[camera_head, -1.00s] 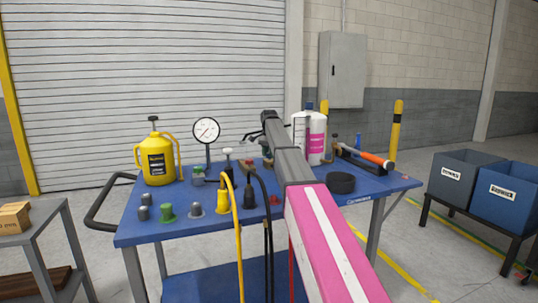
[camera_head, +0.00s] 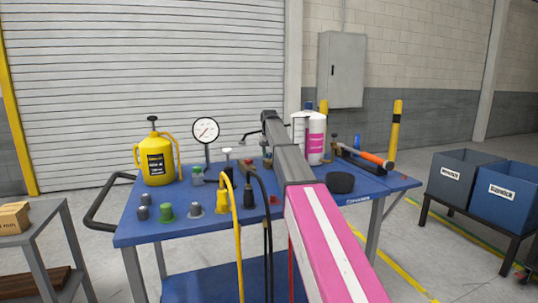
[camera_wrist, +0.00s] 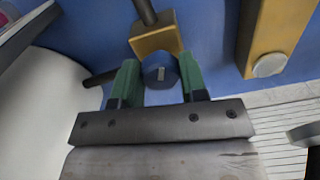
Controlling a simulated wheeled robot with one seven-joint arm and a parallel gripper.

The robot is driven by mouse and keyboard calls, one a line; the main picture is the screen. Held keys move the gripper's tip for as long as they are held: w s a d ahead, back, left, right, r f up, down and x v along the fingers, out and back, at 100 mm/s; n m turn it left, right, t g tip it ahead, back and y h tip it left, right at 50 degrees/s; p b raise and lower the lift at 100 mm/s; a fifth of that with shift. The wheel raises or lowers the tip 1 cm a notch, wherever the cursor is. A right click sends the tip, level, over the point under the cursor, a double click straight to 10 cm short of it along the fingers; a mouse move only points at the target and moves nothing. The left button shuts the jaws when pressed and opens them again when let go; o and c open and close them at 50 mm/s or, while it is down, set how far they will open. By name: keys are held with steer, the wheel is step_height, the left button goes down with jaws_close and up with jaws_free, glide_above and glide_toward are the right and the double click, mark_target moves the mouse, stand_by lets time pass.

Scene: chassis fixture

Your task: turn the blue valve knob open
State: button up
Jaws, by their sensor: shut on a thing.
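The blue valve knob (camera_wrist: 159,72) is in the wrist view, a round cap with a pale mark on its face, in front of a brass valve body (camera_wrist: 156,38). My gripper (camera_wrist: 158,80) has its two green fingers on either side of the knob and is shut on it. The pale mark runs roughly up and down in that view. In the head view, my arm covers the knob and the fingertips, so I cannot see them there.
A blue cart (camera_head: 140,228) holds a yellow jug (camera_head: 158,161), a pressure gauge (camera_head: 205,131), capped fittings, hoses, a white and pink bottle (camera_head: 316,140) and a black round dish (camera_head: 340,182). A second brass block (camera_wrist: 275,35) stands right of the knob in the wrist view.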

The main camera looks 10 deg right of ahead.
mark_target(269, 153)
steer(key=shift+n, duration=2.1)
steer(key=o, duration=0.9)
steer(key=shift+r, duration=0.1)
step_height(269, 153, up, 11)
steer(key=shift+f, duration=0.2)
